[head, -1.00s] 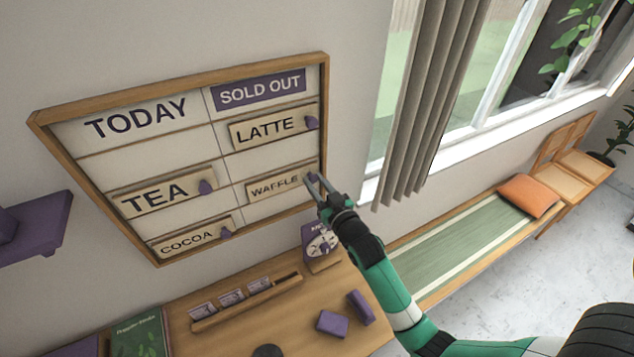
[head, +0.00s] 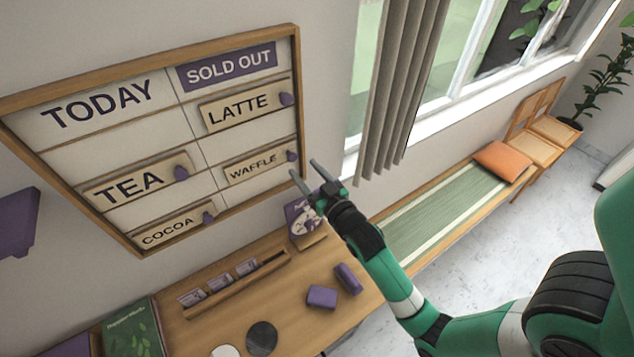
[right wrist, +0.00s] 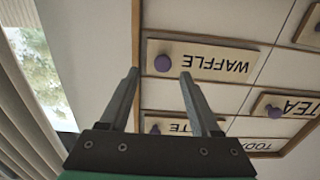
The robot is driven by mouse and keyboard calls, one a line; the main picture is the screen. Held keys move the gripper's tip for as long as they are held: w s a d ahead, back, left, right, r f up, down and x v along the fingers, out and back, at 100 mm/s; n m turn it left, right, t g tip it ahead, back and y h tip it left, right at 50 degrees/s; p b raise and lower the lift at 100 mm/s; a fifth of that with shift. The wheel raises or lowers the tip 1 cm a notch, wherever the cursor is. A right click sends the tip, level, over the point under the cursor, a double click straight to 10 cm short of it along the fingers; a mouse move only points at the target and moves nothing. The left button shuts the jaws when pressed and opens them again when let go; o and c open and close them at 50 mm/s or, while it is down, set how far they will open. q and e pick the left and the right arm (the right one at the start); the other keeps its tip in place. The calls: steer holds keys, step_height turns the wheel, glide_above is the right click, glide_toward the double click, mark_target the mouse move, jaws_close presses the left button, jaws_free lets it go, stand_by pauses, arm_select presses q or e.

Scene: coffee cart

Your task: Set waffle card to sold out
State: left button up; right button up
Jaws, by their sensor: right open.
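The waffle card (head: 255,168) is a pale wooden plate with a purple knob (head: 292,155) at its right end. It sits in the sold out column of the wall board, below the latte card (head: 240,106). It also shows upside down in the right wrist view (right wrist: 205,62), with its knob (right wrist: 162,63). The SOLD OUT label (head: 229,67) heads that column. My right gripper (head: 308,168) is open and empty, just right of the waffle knob and apart from it. It shows in the right wrist view (right wrist: 158,75) too. My left gripper is out of view.
The tea card (head: 140,180) and cocoa card (head: 175,230) hang in the TODAY column. A grey curtain (head: 400,90) hangs to the right.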

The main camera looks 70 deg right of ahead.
steer(key=v, duration=0.6)
steer(key=shift+s, duration=0.2)
steer(key=shift+a, duration=0.15)
